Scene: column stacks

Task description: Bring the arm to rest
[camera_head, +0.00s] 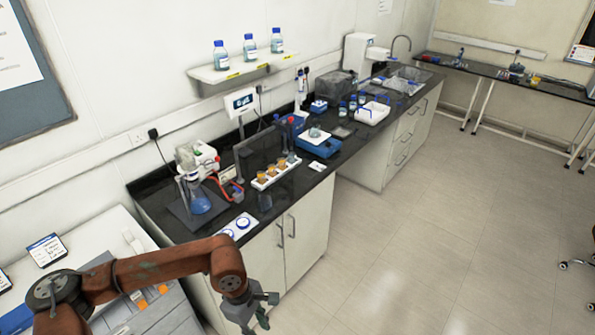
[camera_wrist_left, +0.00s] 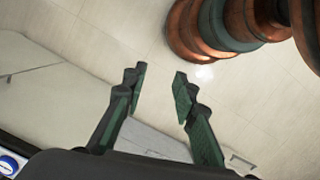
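My left arm comes in from the lower left in the head view, bent at a brown elbow joint. My left gripper (camera_head: 262,310) hangs in front of the black counter's cabinets, over the floor. In the left wrist view the two fingers of my left gripper (camera_wrist_left: 160,85) stand apart with nothing between them, and pale floor tiles show behind. My right gripper is not in either view.
The black counter (camera_head: 160,216) carries a flask (camera_head: 198,196), a white rack (camera_head: 262,184) with amber containers, and a blue device (camera_head: 318,145). A shelf (camera_head: 230,74) above holds bottles. A pale bench stands at lower left. The floor (camera_head: 430,230) at right is mostly clear.

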